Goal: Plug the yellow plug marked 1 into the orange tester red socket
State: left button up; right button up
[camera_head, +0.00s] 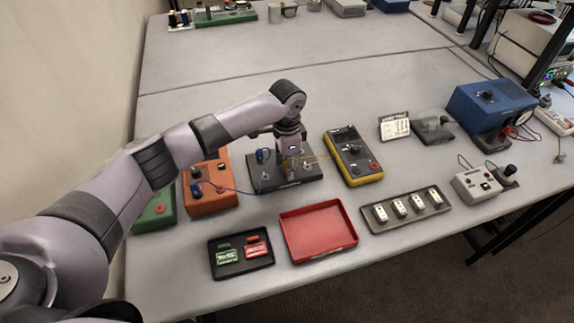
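The orange tester (213,205) stands on the table left of centre, with a blue plug (196,188) on its top. A small red spot, which looks like its red socket (220,188), shows to the right of that plug. My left gripper (291,172) points down over the dark grey box (292,184) right of the tester. A thin yellow-orange lead (314,158) runs from beside the gripper towards the yellow meter. The yellow plug marked 1 cannot be made out; the gripper may hide it. The gripper's fingers are too small and covered to judge. My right gripper is not in view.
A green tester (153,214) stands left of the orange one, partly behind my arm. A yellow meter (353,157) is right of the grey box. A red tray (318,234), a black tray (241,270) and a grey socket strip (406,211) lie in front. The back table is mostly clear.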

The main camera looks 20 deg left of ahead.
pick_arm(q)
jog(key=shift+c, duration=0.2)
grip_shut()
jog(key=shift+r, duration=0.15)
dwell(0.5)
jog(key=shift+r+p, duration=2.85)
jog(key=shift+p, duration=0.25)
